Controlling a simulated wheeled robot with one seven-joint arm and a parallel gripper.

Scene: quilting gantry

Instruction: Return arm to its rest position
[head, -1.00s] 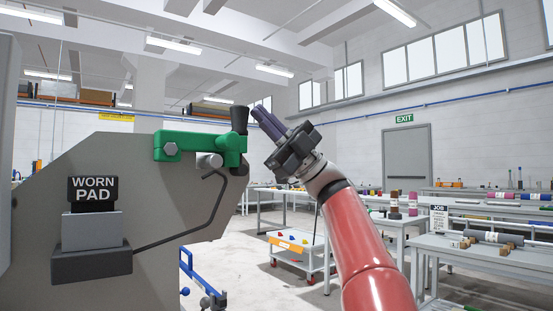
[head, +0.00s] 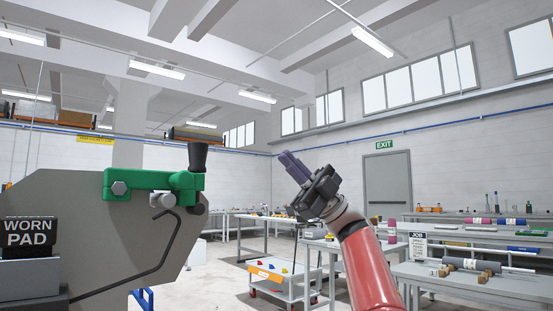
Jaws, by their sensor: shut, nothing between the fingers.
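My gripper (head: 288,160) is in the middle of the head view, at the end of my red arm, pointing up and to the left. Its purple-grey fingers are together with nothing between them. It is in free air, to the right of the grey machine plate (head: 110,235) and apart from the green clamp (head: 150,184) with its black knob (head: 198,156). A block labelled WORN PAD (head: 30,232) sits on the machine at the left edge, partly cut off.
A white cart (head: 285,285) with small coloured parts stands beyond my arm. Workbenches (head: 480,275) with rolls and spools fill the right side. A grey door (head: 388,185) is in the far wall. Open floor shows between machine and cart.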

